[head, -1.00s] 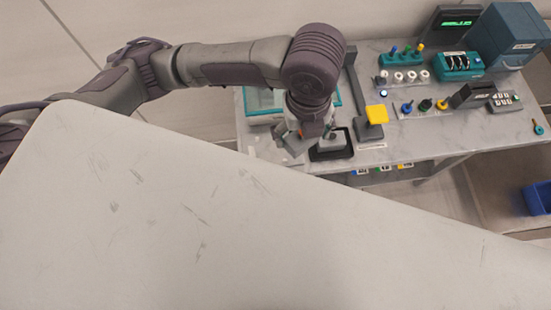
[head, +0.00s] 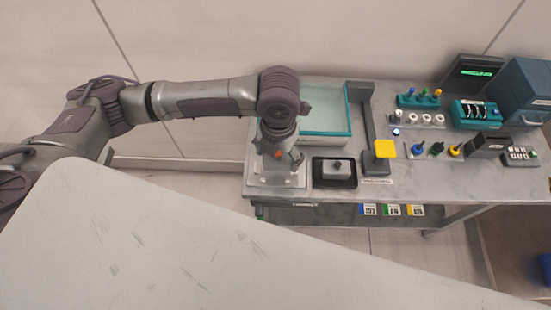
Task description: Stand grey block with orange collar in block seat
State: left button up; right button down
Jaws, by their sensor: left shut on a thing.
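My left gripper (head: 279,162) points down over the left front of the bench, left of a black tray. Its fingers are mostly hidden by the wrist above them. A pale plate (head: 292,183) lies below the gripper. I cannot tell if it is the block seat, or if the block touches it. The black tray (head: 334,183) holds a grey piece (head: 337,168) with a dark knob. My right gripper is not in view.
A teal-rimmed bin (head: 350,125) stands behind the gripper. A grey post with a yellow pad (head: 385,149) stands right of the black tray. Farther right are a teal peg rack (head: 418,101), white rings, coloured plungers and a blue box (head: 527,90). My pale body top fills the lower left.

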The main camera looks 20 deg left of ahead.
aim_at(276, 161)
pick_arm(q)
jog(key=shift+w+a+f, duration=0.35)
jog(key=shift+w+f, duration=0.05)
notch_tip(276, 161, down, 3)
jog(key=shift+f+p, duration=0.1)
jog(key=shift+p, duration=0.2)
jog(key=shift+f, duration=0.35)
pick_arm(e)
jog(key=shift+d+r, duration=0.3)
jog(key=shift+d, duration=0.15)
pick_arm(q)
jog(key=shift+f, duration=0.15)
jog(key=o, duration=1.1)
jog(key=shift+c, duration=0.2)
notch_tip(276, 161, up, 12)
jog(key=shift+r+b, duration=0.2)
jog(key=shift+b, duration=0.25)
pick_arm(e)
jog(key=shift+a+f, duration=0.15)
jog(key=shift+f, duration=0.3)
